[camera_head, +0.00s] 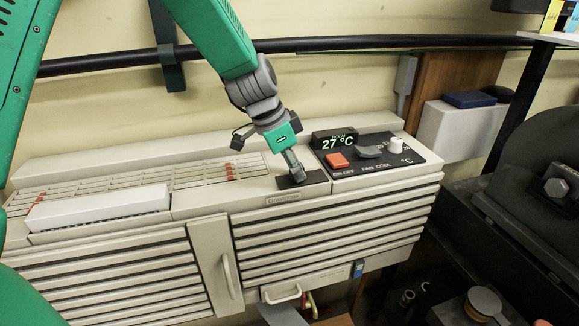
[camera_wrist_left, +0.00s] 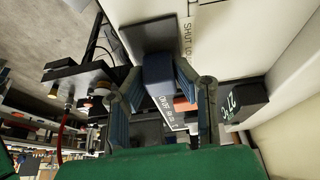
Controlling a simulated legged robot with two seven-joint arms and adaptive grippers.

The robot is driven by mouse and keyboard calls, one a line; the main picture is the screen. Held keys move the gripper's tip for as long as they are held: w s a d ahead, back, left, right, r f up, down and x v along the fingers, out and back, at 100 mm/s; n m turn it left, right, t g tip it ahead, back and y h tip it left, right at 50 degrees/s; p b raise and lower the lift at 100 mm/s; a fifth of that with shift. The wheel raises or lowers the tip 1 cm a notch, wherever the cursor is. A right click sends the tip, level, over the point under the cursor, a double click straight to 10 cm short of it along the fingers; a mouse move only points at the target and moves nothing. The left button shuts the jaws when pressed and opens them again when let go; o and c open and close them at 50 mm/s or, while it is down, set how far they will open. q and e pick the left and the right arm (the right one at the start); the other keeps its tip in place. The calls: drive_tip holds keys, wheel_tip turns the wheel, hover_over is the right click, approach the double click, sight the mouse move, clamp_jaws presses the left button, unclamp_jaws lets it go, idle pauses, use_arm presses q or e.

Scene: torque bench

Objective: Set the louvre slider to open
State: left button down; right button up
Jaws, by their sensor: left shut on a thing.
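The louvre slider is a small dark knob (camera_wrist_left: 158,72) on a dark plate (camera_head: 316,180) on top of the beige cabinet unit, left of the control panel. In the left wrist view the plate (camera_wrist_left: 142,36) lies beyond the knob, with lettering that reads "SHUT" beside it. My left gripper (camera_head: 297,174) reaches down to the plate from above. In the left wrist view its two fingers (camera_wrist_left: 160,80) stand on either side of the knob and are shut on it. In the head view the fingers largely hide the knob. My right gripper is not in view.
The black control panel (camera_head: 350,168) carries an orange button (camera_head: 337,160), a grey knob (camera_head: 369,152), a white knob (camera_head: 396,145) and a 27 °C display (camera_head: 335,139). A slatted vent (camera_head: 130,184) with a white block (camera_head: 97,207) lies left. A dark rail (camera_head: 330,44) crosses the wall.

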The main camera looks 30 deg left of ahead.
sight(324, 173)
use_arm(q)
drive_tip(key=w+d, duration=0.1)
drive_tip(key=w+d+p, duration=0.1)
drive_tip(key=w, duration=0.2)
drive_tip(key=shift+d+r, duration=0.3)
drive_tip(key=shift+d, duration=0.1)
drive_tip(key=shift+w+d, duration=0.2)
drive_tip(key=c, duration=1.3)
unclamp_jaws()
drive_tip(key=shift+w+d+f, duration=0.1)
drive_tip(key=shift+d+f, duration=0.05)
drive_tip(key=shift+d, duration=0.1)
drive_tip(key=shift+r, duration=0.4)
drive_tip(key=v, duration=1)
drive_tip(key=shift+a+r, duration=0.1)
drive_tip(key=shift+a, duration=0.15)
drive_tip(key=shift+s+r, duration=0.25)
drive_tip(key=shift+r, duration=0.1)
